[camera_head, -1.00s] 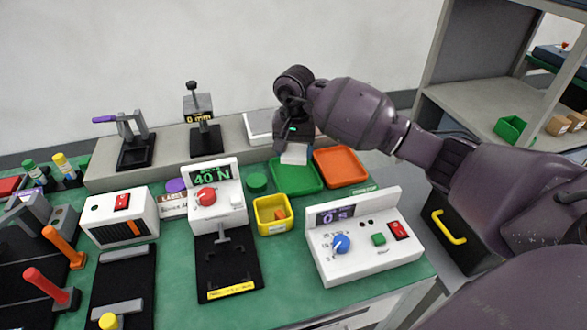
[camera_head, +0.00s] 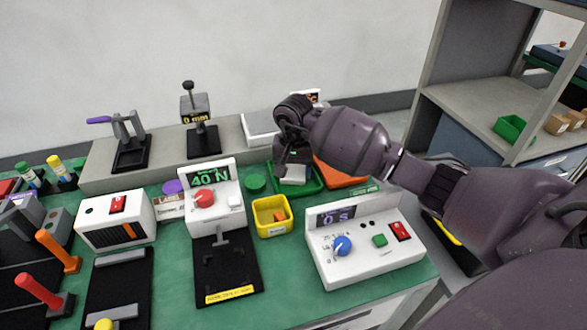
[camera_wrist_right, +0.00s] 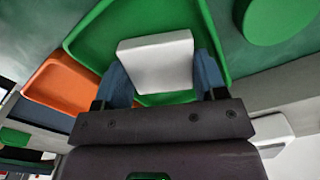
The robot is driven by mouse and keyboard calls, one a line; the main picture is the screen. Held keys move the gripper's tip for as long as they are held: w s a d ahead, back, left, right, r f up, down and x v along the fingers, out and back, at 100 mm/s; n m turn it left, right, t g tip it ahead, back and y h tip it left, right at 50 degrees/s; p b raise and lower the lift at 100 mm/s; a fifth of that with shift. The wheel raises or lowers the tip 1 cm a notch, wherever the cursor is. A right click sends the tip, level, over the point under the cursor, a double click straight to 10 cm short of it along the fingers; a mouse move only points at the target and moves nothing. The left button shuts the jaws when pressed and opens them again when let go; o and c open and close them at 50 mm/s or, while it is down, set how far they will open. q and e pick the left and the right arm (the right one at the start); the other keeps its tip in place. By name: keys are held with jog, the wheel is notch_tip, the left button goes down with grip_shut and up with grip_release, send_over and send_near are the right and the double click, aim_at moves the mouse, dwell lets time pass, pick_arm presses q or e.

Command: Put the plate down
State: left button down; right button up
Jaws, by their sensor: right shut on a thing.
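The plate (camera_wrist_right: 155,62) is a small light-grey rectangular block. In the right wrist view it sits between the two blue-grey fingers of my right gripper (camera_wrist_right: 162,82), which is shut on it. In the head view the plate (camera_head: 292,174) shows below my right gripper (camera_head: 291,168), over the green tray (camera_head: 312,184). In the wrist view the green tray (camera_wrist_right: 95,35) lies behind the plate; I cannot tell whether the plate touches its floor. My left gripper is not in view.
An orange tray (camera_head: 338,176) lies right of the green one. A yellow bin (camera_head: 262,219), a white timer box (camera_head: 328,262) and a white box reading 40 N (camera_head: 189,208) stand nearer. A round green piece (camera_head: 255,184) lies left of the tray. A grey ledge runs behind.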

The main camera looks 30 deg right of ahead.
aim_at(294, 172)
jog(key=o, duration=0.6)
jog(key=shift+f, duration=0.15)
jog(key=shift+o, duration=0.2)
jog(key=shift+r, duration=0.6)
notch_tip(294, 172, up, 11)
jog(key=p, duration=0.1)
jog(key=shift+r+p, duration=0.1)
jog(key=shift+p, duration=0.2)
